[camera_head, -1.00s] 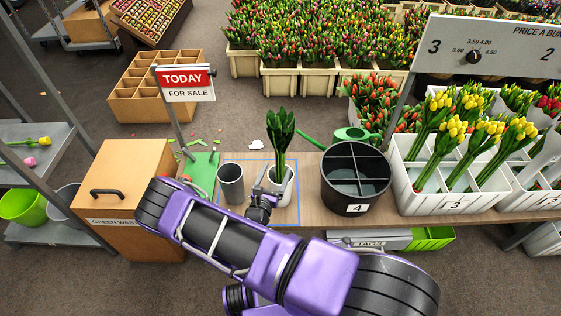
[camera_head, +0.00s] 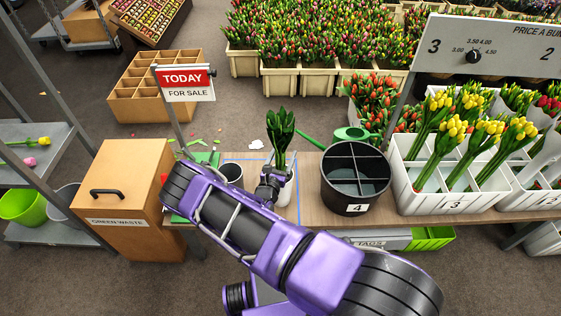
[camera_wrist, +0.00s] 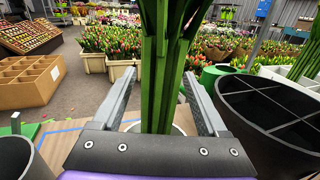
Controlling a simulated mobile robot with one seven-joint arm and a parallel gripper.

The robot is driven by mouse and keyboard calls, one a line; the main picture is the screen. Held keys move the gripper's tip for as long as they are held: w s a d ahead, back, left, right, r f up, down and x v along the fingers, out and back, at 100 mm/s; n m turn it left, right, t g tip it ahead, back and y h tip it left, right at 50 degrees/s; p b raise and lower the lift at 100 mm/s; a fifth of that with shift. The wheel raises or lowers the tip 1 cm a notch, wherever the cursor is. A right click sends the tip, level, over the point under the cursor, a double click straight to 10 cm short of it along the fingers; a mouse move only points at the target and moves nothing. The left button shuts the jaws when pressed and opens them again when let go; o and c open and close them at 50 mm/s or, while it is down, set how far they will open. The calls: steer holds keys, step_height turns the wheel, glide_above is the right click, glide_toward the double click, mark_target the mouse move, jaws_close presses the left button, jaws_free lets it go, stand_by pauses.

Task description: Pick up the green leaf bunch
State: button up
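The green leaf bunch (camera_head: 281,131) stands upright in a white pot (camera_head: 284,186) on the wooden bench. In the wrist view its green stems (camera_wrist: 160,70) rise between the two fingers of my gripper (camera_wrist: 160,95). The fingers are apart, one on each side of the stems, with a visible gap at the left finger and a smaller one at the right. In the head view my gripper (camera_head: 276,178) is at the base of the bunch, in front of the pot, and partly hides it.
A grey cup (camera_head: 232,172) stands left of the pot, partly behind my arm. A black divided bucket (camera_head: 356,203) stands close on the right, with a green watering can (camera_head: 350,134) behind it. A white crate (camera_head: 445,203) of yellow tulips is farther right.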

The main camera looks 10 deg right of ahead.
jaws_close()
stand_by(0.3)
step_height(320, 180, up, 18)
steer(key=shift+p, duration=1.05)
